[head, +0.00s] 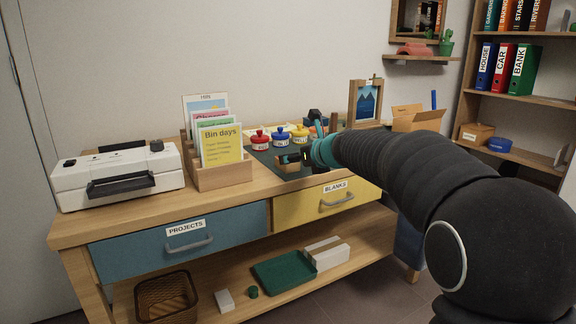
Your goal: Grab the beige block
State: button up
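My arm reaches in from the right over the dark mat (262,157) on the desk. My gripper (297,157) is at its end, past a teal band, low over the mat. It is small and dark here, and I cannot tell whether its fingers are open or shut. A small tan patch (291,158) shows at the fingertips; it may be the beige block, but I cannot tell whether it is held or only beside the fingers. No other clearly beige block shows on the desk, and my arm hides part of the desk top.
Red (260,139), blue (281,136) and yellow (300,135) pots stand behind the gripper. A wooden card holder (222,177) and a white machine (118,178) are to the left. A picture frame (365,103) and an open cardboard box (418,118) stand to the right.

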jog(key=shift+f+x, duration=0.2)
jog(key=shift+x, duration=1.6)
jog(key=shift+f+x, duration=0.15)
jog(key=shift+x, duration=1.6)
jog(key=shift+s, duration=0.2)
jog(key=c, duration=1.3)
